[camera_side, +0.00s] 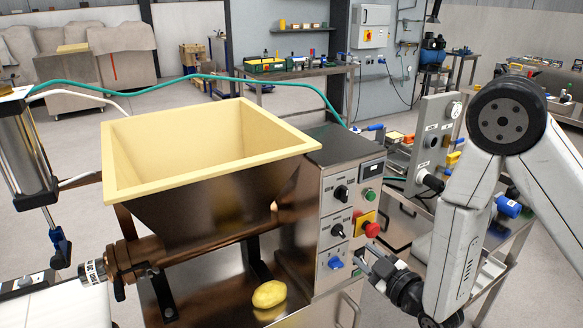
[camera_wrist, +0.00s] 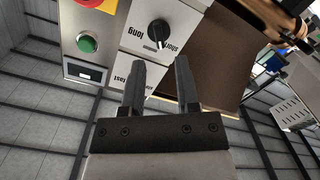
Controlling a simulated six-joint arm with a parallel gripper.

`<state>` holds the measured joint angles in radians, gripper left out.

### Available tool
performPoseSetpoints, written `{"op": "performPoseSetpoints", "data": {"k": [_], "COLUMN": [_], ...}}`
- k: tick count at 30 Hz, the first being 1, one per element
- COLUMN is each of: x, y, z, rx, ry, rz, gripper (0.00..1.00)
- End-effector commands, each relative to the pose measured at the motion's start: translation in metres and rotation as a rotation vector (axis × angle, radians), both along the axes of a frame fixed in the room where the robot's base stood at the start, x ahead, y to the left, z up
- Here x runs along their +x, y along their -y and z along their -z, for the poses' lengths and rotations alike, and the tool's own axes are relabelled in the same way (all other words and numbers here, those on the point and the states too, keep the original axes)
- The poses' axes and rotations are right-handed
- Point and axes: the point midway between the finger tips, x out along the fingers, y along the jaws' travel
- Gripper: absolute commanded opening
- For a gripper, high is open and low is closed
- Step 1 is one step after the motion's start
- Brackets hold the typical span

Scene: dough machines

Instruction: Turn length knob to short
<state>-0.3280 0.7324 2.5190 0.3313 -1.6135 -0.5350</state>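The length knob (camera_wrist: 158,32) is a round black knob with a white pointer mark, on a white plate with upside-down "long" and "short" labels. In the wrist view its pointer faces down the picture, between the labels. In the side view I take it to be the lower black knob (camera_side: 338,230) on the steel control panel. My gripper (camera_wrist: 158,75) is open and empty, its two dark fingers apart. In the wrist view the fingertips lie just below the knob, not around it. In the side view my gripper (camera_side: 364,259) is low and right of the knob.
Nearby are an upper black knob (camera_side: 341,192), a green button (camera_side: 369,196), a red emergency stop (camera_side: 372,230) on yellow and a blue switch (camera_side: 335,263). The cream hopper (camera_side: 210,150) stands left. A yellow dough piece (camera_side: 269,294) lies below. My fingers partly cover the "fast" plate.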

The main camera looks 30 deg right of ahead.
Motion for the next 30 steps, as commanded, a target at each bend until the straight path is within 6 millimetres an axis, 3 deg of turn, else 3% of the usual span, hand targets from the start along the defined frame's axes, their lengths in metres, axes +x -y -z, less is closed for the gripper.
{"op": "performPoseSetpoints", "data": {"k": [16, 30], "x": [-0.003, 0.017], "y": [-0.002, -0.002], "z": [-0.004, -0.004], "rx": [-0.036, -0.036], "ry": [0.063, 0.062], "rz": [-0.004, -0.004], "gripper": [0.4, 0.4]}}
